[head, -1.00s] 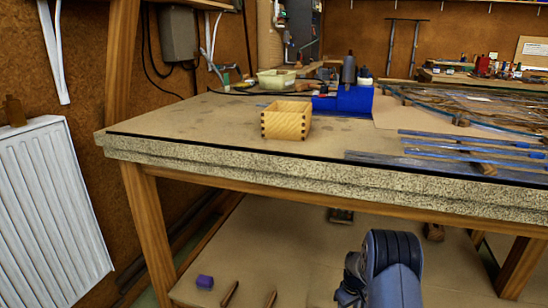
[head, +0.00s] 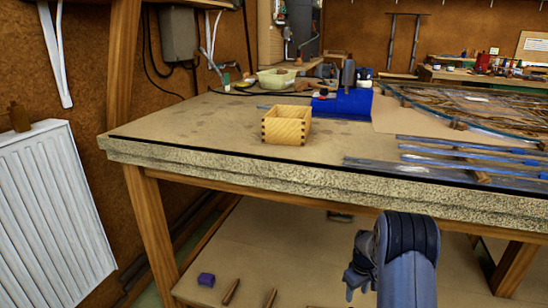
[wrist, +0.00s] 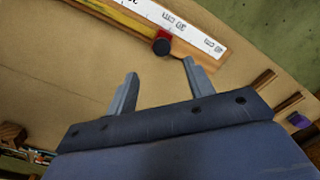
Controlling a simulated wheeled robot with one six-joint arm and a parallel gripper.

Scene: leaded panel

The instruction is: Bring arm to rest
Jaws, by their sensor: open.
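My gripper (wrist: 160,68) is open in the wrist view, its two grey fingers apart with nothing between them. In the head view my arm reaches in at the bottom right, in front of the bench (head: 225,162), and the gripper end is low and partly hidden by my own wrist.
An open wooden box (head: 286,125) stands near the bench's front edge. Lead strips (head: 440,168) lie to its right, with a blue item (head: 343,106) behind. A purple block (head: 206,280) lies on the lower shelf. The wrist view shows a white ruler (wrist: 175,30) beyond the fingers.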

